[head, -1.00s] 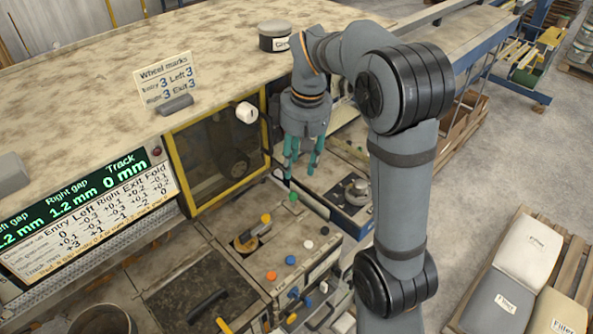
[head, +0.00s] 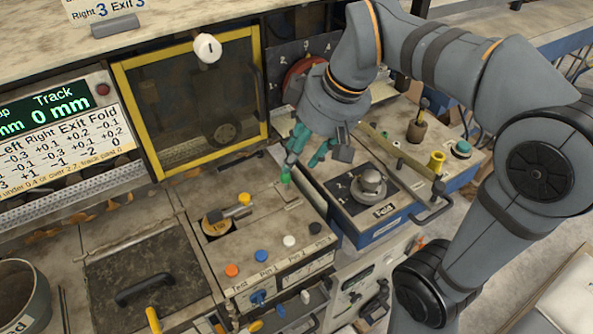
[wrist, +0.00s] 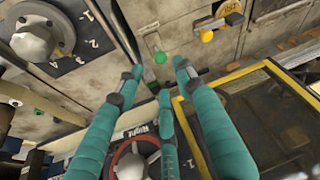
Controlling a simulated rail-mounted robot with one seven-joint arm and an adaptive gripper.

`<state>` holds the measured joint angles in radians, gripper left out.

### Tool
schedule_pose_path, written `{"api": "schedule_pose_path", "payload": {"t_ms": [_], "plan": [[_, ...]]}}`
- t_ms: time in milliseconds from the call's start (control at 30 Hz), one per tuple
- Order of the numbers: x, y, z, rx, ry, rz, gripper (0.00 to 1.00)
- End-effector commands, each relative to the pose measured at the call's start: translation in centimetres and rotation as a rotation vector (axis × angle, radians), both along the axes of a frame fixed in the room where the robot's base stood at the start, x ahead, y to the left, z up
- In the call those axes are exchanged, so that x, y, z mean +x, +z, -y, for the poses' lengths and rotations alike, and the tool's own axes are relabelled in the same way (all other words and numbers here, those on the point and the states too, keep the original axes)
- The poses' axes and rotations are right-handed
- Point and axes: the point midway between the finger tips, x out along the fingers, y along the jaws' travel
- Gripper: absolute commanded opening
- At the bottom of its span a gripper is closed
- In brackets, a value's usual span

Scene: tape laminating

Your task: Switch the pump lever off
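My gripper (head: 305,158) has three teal fingers, spread apart and empty. It hangs tilted just above the machine top, beside the yellow-framed window. A small green knob (head: 285,177) stands at the back of the cream control panel, very close to the fingertips. In the wrist view the green knob (wrist: 160,57) lies between the spread fingertips of my gripper (wrist: 155,78), and no finger is seen closed on it. No label reading pump is legible, so I cannot tell which control is the pump lever. A yellow-ended handle (head: 244,199) sits on the panel's rotary control (head: 217,222).
A numbered silver dial (head: 369,184) stands on the blue-sided box right of my gripper. The yellow-framed window (head: 190,95) is close on the left. Orange, blue, white and black buttons (head: 289,241) line the panel front.

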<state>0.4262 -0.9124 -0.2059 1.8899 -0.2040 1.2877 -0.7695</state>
Motion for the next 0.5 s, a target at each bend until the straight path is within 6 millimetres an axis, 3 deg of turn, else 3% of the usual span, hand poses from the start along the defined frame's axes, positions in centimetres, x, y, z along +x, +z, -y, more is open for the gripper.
{"api": "schedule_pose_path", "payload": {"t_ms": [300, 500], "plan": [[1.4, -5.7, -1.6, -0.004, 0.0, -0.005, 0.37], [2.1, -7.8, -2.3, -0.002, -0.001, -0.002, 0.37]]}}
